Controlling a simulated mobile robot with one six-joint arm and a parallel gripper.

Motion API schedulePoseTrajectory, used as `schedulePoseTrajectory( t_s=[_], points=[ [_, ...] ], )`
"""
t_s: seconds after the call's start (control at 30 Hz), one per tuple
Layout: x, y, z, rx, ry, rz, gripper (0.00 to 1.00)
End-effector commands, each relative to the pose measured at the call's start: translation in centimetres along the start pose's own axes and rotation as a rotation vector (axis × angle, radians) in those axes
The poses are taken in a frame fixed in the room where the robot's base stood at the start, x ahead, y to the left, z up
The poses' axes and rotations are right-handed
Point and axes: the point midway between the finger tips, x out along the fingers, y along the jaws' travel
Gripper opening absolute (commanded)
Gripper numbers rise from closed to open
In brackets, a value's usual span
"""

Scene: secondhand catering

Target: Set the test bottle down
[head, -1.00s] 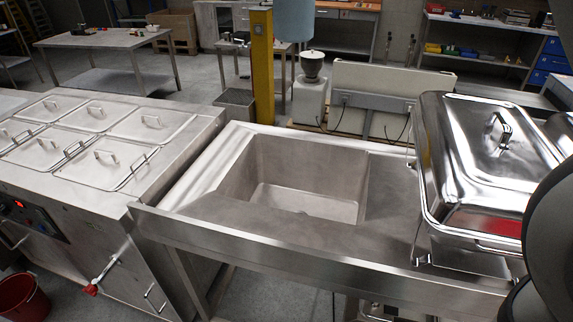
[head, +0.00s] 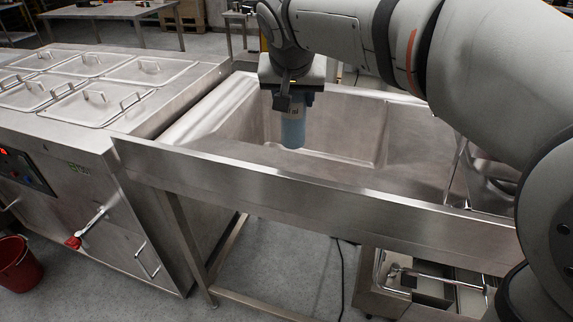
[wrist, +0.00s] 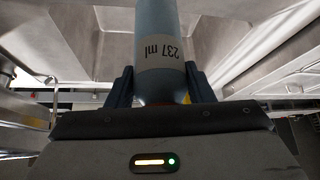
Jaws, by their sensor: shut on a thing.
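The test bottle (head: 293,132) is a blue-grey cylinder hanging upright below my gripper (head: 291,100) in the head view. In the wrist view the bottle (wrist: 158,25) shows a label reading "237 ml", and my gripper (wrist: 160,88) has a dark finger on each side of it. My gripper is shut on the bottle. In the head view the bottle appears in front of the sink basin (head: 345,125), near its front edge. Its height above the steel cannot be told. My wrist hides the bottle's top and part of the basin.
The steel sink counter (head: 300,178) has a raised front lip. A steel unit with several lidded wells (head: 140,100) stands to the left, with a red bucket (head: 18,265) on the floor. The counter's right end is largely hidden by my arm.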

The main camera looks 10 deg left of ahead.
Motion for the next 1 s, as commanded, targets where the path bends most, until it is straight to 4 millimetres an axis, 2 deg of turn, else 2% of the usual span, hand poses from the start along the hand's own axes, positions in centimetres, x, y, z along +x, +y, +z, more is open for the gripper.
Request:
schedulePoseTrajectory(
  t_s=[0.2,0.47,0.63,1.0],
  points=[
    [3.6,0.1,2.3,0.000,-0.002,0.001,0.16],
    [5.4,0.1,3.5,0.000,-0.001,0.002,0.16],
    [7.5,0.1,4.8,0.000,-0.002,0.002,0.16],
    [8.1,0.1,5.2,0.002,0.000,0.001,0.16]
  ],
)
